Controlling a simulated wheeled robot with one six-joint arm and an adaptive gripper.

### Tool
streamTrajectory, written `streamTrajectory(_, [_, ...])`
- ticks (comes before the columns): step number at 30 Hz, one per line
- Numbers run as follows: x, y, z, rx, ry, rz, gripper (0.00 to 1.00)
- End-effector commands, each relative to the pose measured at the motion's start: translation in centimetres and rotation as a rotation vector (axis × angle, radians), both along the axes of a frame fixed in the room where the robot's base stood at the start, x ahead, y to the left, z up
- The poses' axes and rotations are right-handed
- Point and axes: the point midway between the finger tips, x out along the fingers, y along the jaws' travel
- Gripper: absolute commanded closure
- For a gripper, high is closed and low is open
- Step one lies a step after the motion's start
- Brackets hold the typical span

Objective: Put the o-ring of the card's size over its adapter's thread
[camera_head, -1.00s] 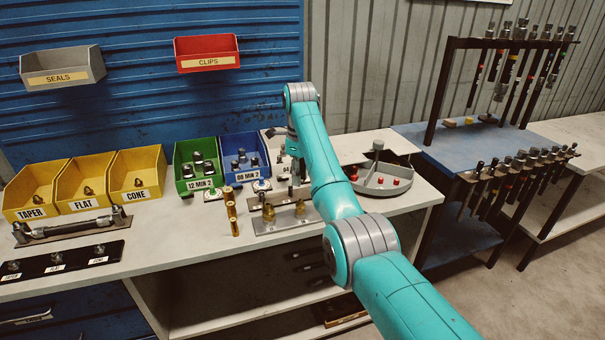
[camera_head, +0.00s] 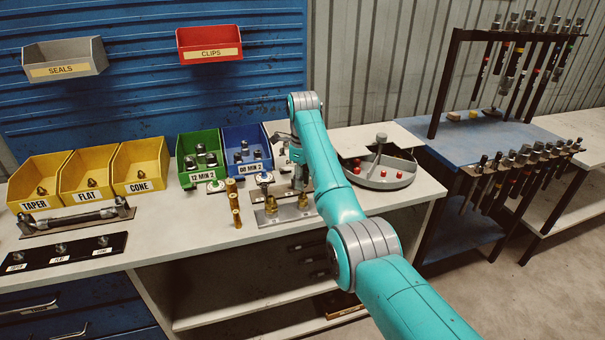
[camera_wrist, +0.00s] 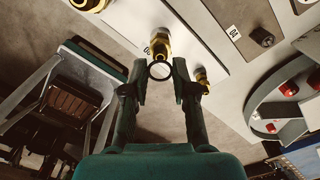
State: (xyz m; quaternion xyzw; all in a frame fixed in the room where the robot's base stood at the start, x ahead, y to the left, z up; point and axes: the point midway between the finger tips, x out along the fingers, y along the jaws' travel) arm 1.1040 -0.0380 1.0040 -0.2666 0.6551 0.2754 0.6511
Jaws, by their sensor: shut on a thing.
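My gripper (camera_wrist: 160,72) is shut on a black o-ring (camera_wrist: 160,71), held upright between its fingertips in the wrist view. A brass adapter (camera_wrist: 159,44) stands just beyond the ring; the two overlap in the picture, and I cannot tell whether they touch. A second brass adapter (camera_wrist: 203,79) is to the right of the fingers. In the head view the adapters (camera_head: 271,205) and (camera_head: 302,201) stand on a metal plate (camera_head: 285,217) at the bench's front. My gripper (camera_head: 301,180) is over this plate, its tips partly hidden. I cannot pick out the card's size.
Green (camera_head: 188,163) and blue (camera_head: 235,135) bins stand behind the plate. A round grey tray (camera_head: 400,185) with red parts is at the right. A plate marked 04 (camera_wrist: 235,33) is beyond in the wrist view.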

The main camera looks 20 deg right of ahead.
Motion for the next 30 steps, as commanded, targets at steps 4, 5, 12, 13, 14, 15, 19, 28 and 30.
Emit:
streamTrajectory(4, [0.0,0.0,-1.1,0.0,0.0,0.0,0.81])
streamTrajectory(5, [0.0,0.0,-1.2,0.0,0.0,0.0,0.81])
streamTrajectory(12, [0.0,0.0,-1.5,0.0,0.0,0.0,0.81])
streamTrajectory(13, [0.0,0.0,-1.5,0.0,0.0,0.0,0.81])
streamTrajectory(14, [0.0,0.0,-1.5,0.0,0.0,0.0,0.81])
streamTrajectory(15, [0.0,0.0,-1.5,0.0,0.0,0.0,0.81])
streamTrajectory(19, [0.0,0.0,-1.5,0.0,0.0,0.0,0.81])
streamTrajectory(28, [0.0,0.0,-1.5,0.0,0.0,0.0,0.81])
streamTrajectory(30, [0.0,0.0,-1.5,0.0,0.0,0.0,0.81])
